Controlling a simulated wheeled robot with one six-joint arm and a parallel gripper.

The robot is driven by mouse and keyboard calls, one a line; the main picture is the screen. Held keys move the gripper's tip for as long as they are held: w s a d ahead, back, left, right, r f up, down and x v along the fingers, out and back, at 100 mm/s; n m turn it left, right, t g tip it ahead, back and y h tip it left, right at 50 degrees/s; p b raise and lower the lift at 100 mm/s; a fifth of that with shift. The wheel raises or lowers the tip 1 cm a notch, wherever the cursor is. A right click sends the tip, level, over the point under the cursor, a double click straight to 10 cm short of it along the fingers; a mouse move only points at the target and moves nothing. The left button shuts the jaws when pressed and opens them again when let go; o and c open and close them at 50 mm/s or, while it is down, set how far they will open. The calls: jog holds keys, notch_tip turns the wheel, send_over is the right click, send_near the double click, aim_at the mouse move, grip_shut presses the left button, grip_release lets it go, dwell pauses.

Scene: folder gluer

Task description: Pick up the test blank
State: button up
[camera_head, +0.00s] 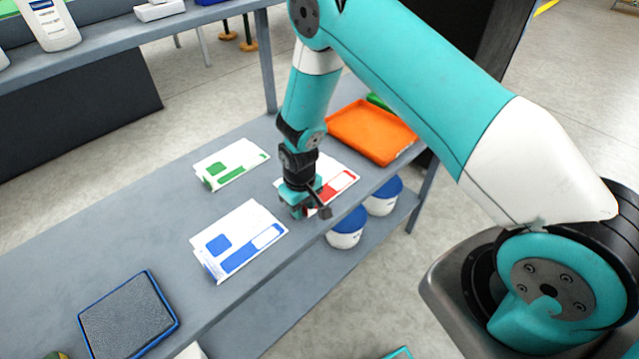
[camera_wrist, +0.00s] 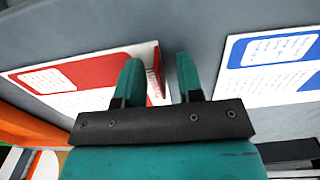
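Three flat printed blanks lie on the grey table: a green-and-white blank (camera_head: 232,163), a blue-and-white blank (camera_head: 240,238) and a red-and-white blank (camera_head: 338,180). I cannot tell which one is the test blank. My gripper (camera_head: 305,208) points down at the near-left end of the red blank and hides part of it. In the wrist view my gripper (camera_wrist: 159,76) is open, with a gap between its fingers. One edge of the red blank (camera_wrist: 85,77) shows in that gap, one finger overlapping the blank. The blue blank (camera_wrist: 272,63) lies to the right, apart from the fingers.
An orange tray (camera_head: 372,131) lies at the table's far right end. A dark pad with a blue rim (camera_head: 128,317) is at the near left. White tubs with blue lids (camera_head: 347,228) stand on the lower shelf. The grey table (camera_head: 110,235) is bare left of the blanks.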

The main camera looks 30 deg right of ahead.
jog(key=shift+c, duration=0.2)
grip_shut()
